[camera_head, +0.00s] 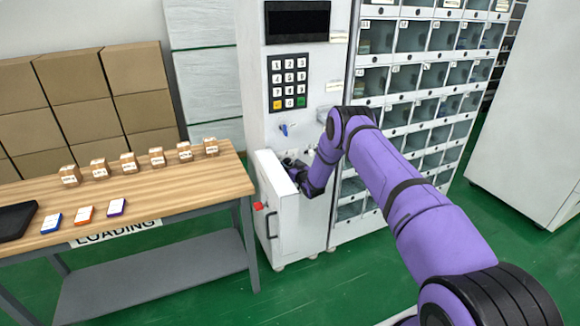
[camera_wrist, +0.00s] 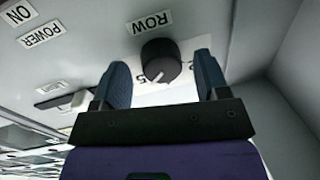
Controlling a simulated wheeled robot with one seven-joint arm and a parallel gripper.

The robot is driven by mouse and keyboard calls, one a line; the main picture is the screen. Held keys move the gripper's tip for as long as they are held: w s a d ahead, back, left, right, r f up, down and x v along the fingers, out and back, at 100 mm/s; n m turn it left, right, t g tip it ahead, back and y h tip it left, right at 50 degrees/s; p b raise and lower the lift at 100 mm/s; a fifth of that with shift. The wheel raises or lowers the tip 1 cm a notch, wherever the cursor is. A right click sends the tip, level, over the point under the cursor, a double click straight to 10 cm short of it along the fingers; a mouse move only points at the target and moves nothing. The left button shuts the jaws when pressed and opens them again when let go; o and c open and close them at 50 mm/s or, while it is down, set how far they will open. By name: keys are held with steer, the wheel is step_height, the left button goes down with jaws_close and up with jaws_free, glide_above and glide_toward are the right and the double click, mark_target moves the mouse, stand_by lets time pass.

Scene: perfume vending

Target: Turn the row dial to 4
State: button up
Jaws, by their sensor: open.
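The row dial (camera_wrist: 161,60) is a dark round knob on a pale panel in the wrist view, below a white "ROW" label (camera_wrist: 150,22). A light pointer mark shows on its lower edge. A "5" is printed at its lower left; another mark at its right is partly hidden by a finger. My gripper (camera_wrist: 163,72) is open, with one finger to each side of the dial in the picture. I cannot tell whether the fingers touch it. In the head view my gripper (camera_head: 296,166) is at the open white compartment, and the dial cannot be made out.
"POWER" (camera_wrist: 43,34) and "ON" labels lie left of the dial. In the head view a keypad (camera_head: 288,82) is above my gripper, and an open white door (camera_head: 276,205) stands below left. A wooden table (camera_head: 190,187) with small boxes is left; glass-fronted lockers (camera_head: 415,85) are right.

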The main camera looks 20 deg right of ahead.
steer(key=shift+w+a, duration=0.1)
steer(key=shift+w, duration=0.25)
steer(key=shift+c, duration=0.2)
steer(key=c, duration=0.9)
steer(key=shift+n, duration=0.3)
steer(key=n, duration=0.4)
steer(key=shift+a+g, duration=0.1)
steer(key=shift+g, duration=0.2)
steer(key=shift+n+h, duration=0.4)
steer(key=shift+n, duration=1.9)
